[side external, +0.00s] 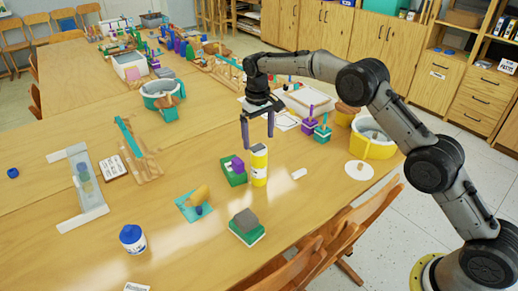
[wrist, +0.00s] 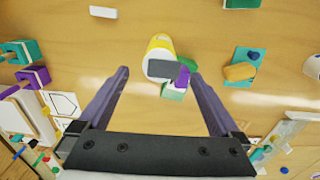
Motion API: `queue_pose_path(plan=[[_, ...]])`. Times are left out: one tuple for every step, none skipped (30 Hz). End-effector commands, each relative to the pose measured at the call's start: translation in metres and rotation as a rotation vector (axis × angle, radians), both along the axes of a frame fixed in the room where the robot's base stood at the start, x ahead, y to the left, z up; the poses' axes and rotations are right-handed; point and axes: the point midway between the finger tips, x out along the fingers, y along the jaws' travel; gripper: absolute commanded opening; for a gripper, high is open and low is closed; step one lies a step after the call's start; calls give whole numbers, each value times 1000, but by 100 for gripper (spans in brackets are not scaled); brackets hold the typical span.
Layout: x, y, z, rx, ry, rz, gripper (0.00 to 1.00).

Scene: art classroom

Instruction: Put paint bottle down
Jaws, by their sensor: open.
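A yellow paint bottle (side external: 259,168) with a pale band stands upright on the wooden table in the side view. In the wrist view I see the bottle (wrist: 161,46) from above, with its flat grey top. My gripper (side external: 258,144) is open above the bottle, fingers pointing down. In the wrist view the fingers of my gripper (wrist: 159,72) are spread wide, with clear gaps to the bottle. Nothing is held.
A white bottle with a blue cap (side external: 132,240) stands at the front. A green-and-grey block (side external: 246,226) and a teal card (side external: 188,212) lie nearby. A yellow tub (side external: 372,142) is at right. Bare table lies left of the teal card.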

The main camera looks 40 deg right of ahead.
Motion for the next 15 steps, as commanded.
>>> queue_pose_path(plan=[[1,1,10,1,-4,0,99],[1,1,15,1,-4,0,99],[1,1,21,1,-4,0,99],[1,1,25,1,-5,1,99],[1,1,28,0,-3,0,99],[1,1,31,0,-3,1,99],[1,1,34,0,-3,1,99],[1,1,35,0,-2,0,99],[0,1,37,0,-1,1,99],[0,1,38,0,-1,1,99],[0,1,39,0,-1,1,99],[0,1,39,0,-1,0,99],[0,1,40,0,-1,0,99],[0,1,40,0,-1,0,99],[0,1,40,0,-1,0,99]])
